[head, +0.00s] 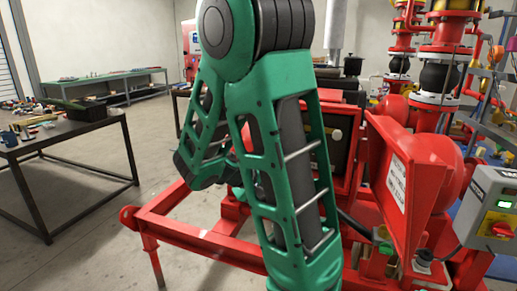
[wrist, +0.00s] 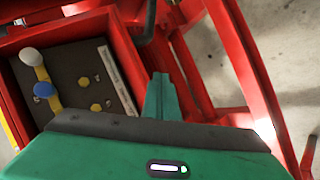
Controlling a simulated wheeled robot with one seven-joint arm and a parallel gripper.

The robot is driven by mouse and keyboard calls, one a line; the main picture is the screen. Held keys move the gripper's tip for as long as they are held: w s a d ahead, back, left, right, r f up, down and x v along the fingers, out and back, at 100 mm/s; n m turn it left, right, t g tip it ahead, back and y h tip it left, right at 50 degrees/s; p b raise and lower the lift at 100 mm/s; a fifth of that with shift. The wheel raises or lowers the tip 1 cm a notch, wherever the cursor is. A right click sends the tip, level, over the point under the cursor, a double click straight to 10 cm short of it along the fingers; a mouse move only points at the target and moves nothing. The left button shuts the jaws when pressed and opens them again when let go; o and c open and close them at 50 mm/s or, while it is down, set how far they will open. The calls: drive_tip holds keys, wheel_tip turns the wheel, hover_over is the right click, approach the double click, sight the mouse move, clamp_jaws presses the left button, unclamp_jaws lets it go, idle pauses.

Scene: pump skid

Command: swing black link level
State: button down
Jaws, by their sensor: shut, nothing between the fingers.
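My gripper (wrist: 159,80) shows at the bottom middle of the wrist view, its green fingers together and empty. It is beside an open red box (wrist: 117,52), just right of the box's wall. Inside the box is a dark panel (wrist: 72,66) with a white-knobbed yellow lever (wrist: 33,57) and a blue-knobbed yellow lever (wrist: 43,89). I cannot make out a black link for certain. A thin black curved piece (wrist: 149,22) shows at the top of the wrist view, but I cannot tell what it is. In the head view my arm hides the gripper.
Red frame bars (wrist: 243,65) run along the right of the wrist view, close to my gripper. In the head view, a red panel with a label (head: 405,185) and a grey control box (head: 490,205) stand right of my arm. Open floor (head: 90,230) lies left.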

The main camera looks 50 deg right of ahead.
drive_tip(key=w+a+r+n+t+h, duration=0.2)
drive_tip(key=w+r+n+t+h, duration=0.2)
drive_tip(key=w+r, duration=0.5)
drive_tip(key=w+n+h, duration=0.1)
drive_tip(key=w+h, duration=0.1)
drive_tip(key=shift+w+a+r+h, duration=0.2)
drive_tip(key=shift+a+h, duration=0.05)
drive_tip(key=shift+h, duration=0.15)
drive_tip(key=shift+d, duration=0.1)
drive_tip(key=w+d, duration=0.1)
drive_tip(key=d, duration=0.8)
drive_tip(key=shift+w+d+f, duration=0.2)
drive_tip(key=shift+w+d, duration=0.15)
